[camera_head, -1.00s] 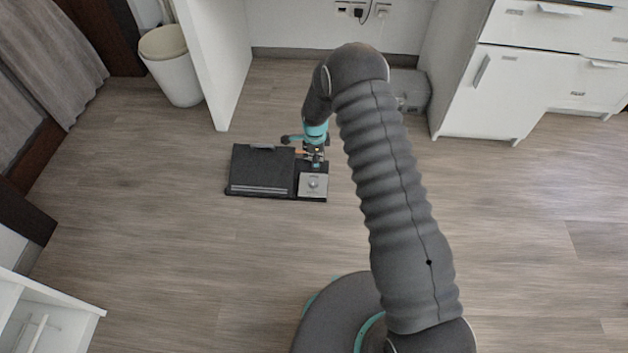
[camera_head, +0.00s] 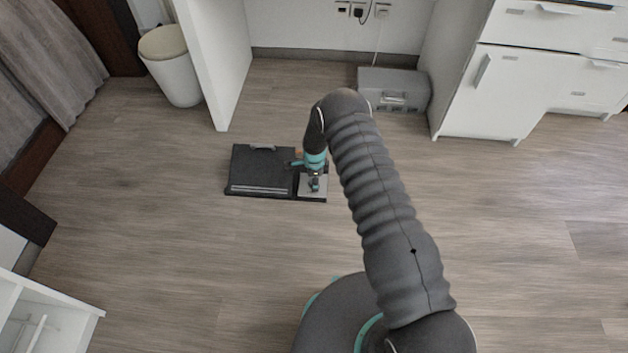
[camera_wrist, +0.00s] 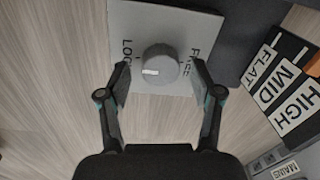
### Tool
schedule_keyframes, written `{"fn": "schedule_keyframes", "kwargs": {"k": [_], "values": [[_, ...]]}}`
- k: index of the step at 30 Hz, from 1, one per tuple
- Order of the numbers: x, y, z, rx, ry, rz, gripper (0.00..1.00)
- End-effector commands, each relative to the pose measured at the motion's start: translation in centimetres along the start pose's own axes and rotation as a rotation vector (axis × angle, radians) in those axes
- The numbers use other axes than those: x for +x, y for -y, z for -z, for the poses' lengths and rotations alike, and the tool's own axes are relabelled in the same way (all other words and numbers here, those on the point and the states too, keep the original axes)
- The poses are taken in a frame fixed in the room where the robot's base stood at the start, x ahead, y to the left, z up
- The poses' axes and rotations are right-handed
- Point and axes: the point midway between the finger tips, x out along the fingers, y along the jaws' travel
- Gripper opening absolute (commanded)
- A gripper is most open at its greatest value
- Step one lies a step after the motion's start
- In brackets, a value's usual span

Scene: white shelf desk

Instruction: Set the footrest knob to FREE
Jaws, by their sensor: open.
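The black footrest (camera_head: 262,168) lies on the floor, with a light grey plate (camera_wrist: 125,20) at its right end in the head view. In the wrist view a round grey knob (camera_wrist: 166,60) sits on the plate between the words LOCK on the left and FREE on the right. Its white mark points left, toward the LOCK side. My gripper (camera_wrist: 160,74) is open, with one finger on each side of the knob and gaps visible between the fingers and it. In the head view my gripper (camera_head: 314,185) is over the plate and covers the knob.
A label strip (camera_wrist: 288,85) reading FLAT, MID, HIGH is at the right of the wrist view. A grey case (camera_head: 394,88) stands by the back wall, a white bin (camera_head: 172,75) at back left, and white cabinets (camera_head: 500,95) at right. The surrounding floor is clear.

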Motion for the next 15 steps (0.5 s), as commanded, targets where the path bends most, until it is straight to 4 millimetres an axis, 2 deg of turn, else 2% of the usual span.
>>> {"fn": "schedule_keyframes", "kwargs": {"k": [9,15], "values": [[0.22,0.02,0.00,0.000,0.000,0.000,0.65],[0.21,0.01,0.00,0.000,0.000,0.000,0.15]]}}
